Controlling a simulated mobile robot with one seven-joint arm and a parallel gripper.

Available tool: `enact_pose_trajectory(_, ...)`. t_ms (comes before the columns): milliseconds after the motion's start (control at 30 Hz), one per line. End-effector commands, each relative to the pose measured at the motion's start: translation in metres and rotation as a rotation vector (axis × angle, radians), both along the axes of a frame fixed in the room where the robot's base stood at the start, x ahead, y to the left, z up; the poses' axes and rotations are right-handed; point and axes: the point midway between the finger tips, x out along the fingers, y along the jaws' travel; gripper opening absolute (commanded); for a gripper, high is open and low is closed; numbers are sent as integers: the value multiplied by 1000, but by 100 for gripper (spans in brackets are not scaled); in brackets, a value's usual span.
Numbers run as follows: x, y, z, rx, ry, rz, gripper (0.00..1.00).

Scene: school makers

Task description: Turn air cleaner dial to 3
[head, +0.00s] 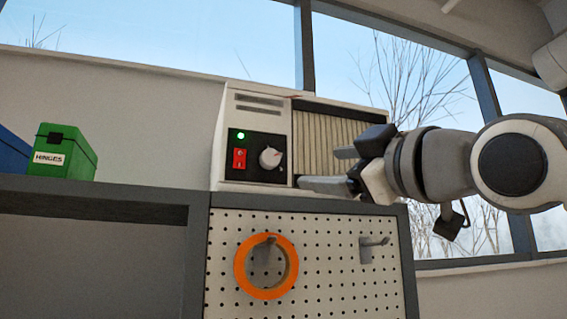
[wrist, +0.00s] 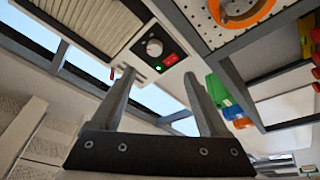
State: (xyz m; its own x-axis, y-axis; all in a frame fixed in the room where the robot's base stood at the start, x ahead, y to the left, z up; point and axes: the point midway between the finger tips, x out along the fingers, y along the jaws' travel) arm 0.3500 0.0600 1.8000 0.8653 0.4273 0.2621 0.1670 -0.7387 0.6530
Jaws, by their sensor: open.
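The air cleaner (head: 228,185) is a white box with a pleated filter on its right side, standing on the grey shelf top. Its black panel holds a pale round dial (head: 270,158), with a small reddish mark at its upper right; any numbers are too small to read. My gripper (head: 322,168) is open and empty, in front of the filter and to the right of the dial, its fingers pointing left. In the wrist view, the dial (wrist: 154,47) shows beyond and between the two fingertips (wrist: 158,75), with nothing held between them.
A red switch (head: 239,158) sits left of the dial, under a lit green lamp (head: 241,135). A green HINGES box (head: 63,152) and a blue box (head: 12,155) stand further left. Below, an orange tape roll (head: 266,290) hangs on the pegboard (head: 325,235), beside an empty hook (head: 372,241).

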Motion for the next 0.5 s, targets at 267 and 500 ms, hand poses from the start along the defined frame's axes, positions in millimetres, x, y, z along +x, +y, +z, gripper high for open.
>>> enact_pose_trajectory(267, 10, 5, 18, -2, -29, 4, 78)
enact_pose_trajectory(500, 51, 27, 33, -4, -28, 5, 78)
